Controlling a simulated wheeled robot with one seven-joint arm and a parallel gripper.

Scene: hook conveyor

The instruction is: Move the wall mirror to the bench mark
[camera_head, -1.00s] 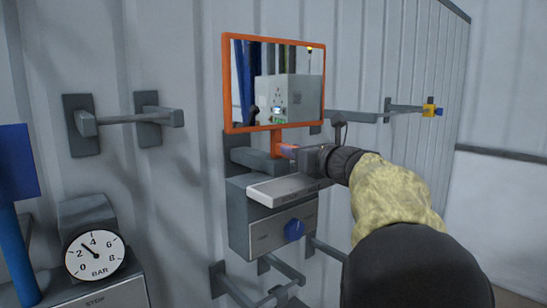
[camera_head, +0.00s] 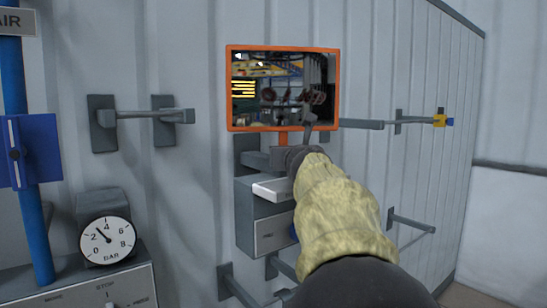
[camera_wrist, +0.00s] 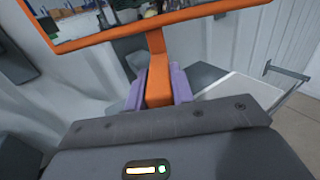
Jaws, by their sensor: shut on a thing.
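The wall mirror (camera_head: 285,88) has an orange frame and an orange stem, and it stands upright in front of the ribbed wall in the head view. In the wrist view its lower frame edge (camera_wrist: 170,22) crosses the top. My gripper (camera_wrist: 158,86) is shut on the mirror's orange stem, with a purple finger pad on each side of it. In the head view my sleeved arm hides most of the gripper and part of the grey box below. I cannot make out the bench mark.
A grey box with a light top plate (camera_head: 270,190) is on the wall just below the mirror. Grey wall brackets (camera_head: 150,117) are at left, with a pressure gauge (camera_head: 107,241) below. A rail with a yellow and blue end (camera_head: 440,120) is at right.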

